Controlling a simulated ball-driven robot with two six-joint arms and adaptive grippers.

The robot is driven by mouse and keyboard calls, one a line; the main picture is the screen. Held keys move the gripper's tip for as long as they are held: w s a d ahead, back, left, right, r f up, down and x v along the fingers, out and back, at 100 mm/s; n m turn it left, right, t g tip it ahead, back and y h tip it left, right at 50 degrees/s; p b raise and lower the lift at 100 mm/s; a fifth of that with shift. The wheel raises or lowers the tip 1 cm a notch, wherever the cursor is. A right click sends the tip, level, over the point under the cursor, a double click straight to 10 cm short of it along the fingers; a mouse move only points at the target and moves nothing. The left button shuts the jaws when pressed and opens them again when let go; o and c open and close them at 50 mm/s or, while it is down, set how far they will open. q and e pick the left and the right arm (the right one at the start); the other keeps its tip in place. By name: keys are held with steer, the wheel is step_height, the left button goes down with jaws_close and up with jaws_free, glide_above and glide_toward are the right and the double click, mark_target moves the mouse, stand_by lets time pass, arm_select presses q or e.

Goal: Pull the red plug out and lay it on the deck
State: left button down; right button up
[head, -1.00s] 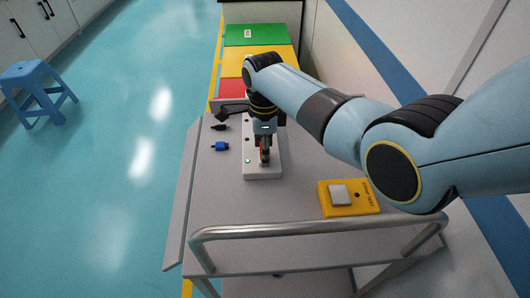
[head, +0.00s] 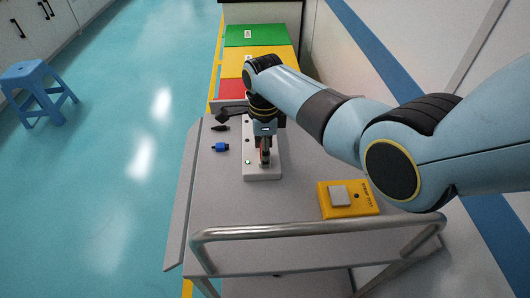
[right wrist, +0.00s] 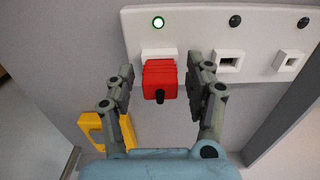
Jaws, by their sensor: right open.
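The red plug (right wrist: 160,76) sits in the left socket of the white tester panel (right wrist: 195,22), under a lit green lamp (right wrist: 158,22). Its black cable end points toward the wrist camera. My right gripper (right wrist: 161,72) is open, with one finger on each side of the plug and a gap showing on both sides. In the head view my right gripper (head: 264,158) is over the near end of the tester (head: 262,174) and mostly hides the plug. The grey deck (head: 225,215) lies around the tester. My left gripper is not in view.
A blue plug (head: 220,147) and a black plug (head: 220,128) lie on the deck left of the tester. A metal rail (head: 310,229) runs along the near edge. The deck's near left is clear.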

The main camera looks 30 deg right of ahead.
steer(key=shift+c, duration=0.3)
jaws_close()
stand_by(0.4)
steer(key=shift+r+p, duration=0.1)
steer(key=shift+p, duration=0.2)
steer(key=shift+r+p, duration=2.95)
steer(key=shift+p, duration=0.1)
